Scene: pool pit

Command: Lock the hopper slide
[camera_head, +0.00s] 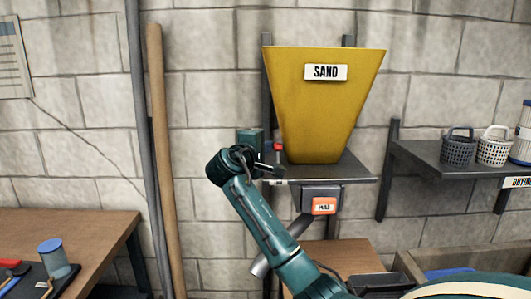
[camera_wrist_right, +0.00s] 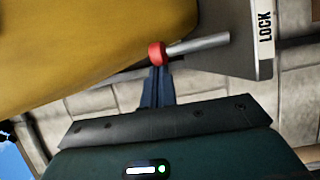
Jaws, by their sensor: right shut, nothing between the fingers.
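The yellow hopper (camera_head: 322,110), labelled SAND, stands on a dark shelf plate (camera_head: 345,165) against the block wall. A lever with a red knob (camera_head: 278,147) sits by the hopper's lower left side. In the right wrist view, the red knob (camera_wrist_right: 157,54) is on the end of a grey rod (camera_wrist_right: 200,44) that reaches toward a white LOCK label (camera_wrist_right: 265,38). My right gripper (camera_wrist_right: 157,72) is shut and empty, its fingertips right at the knob; I cannot tell whether they touch. In the head view the right gripper (camera_head: 276,170) is small and dark. My left gripper is out of view.
Below the plate hangs a grey box with an orange label (camera_head: 324,206) and a chute. A wooden pole (camera_head: 160,150) leans at the left. A wooden bench (camera_head: 70,225) holds tools and a blue-lidded jar. A right shelf (camera_head: 440,165) carries baskets.

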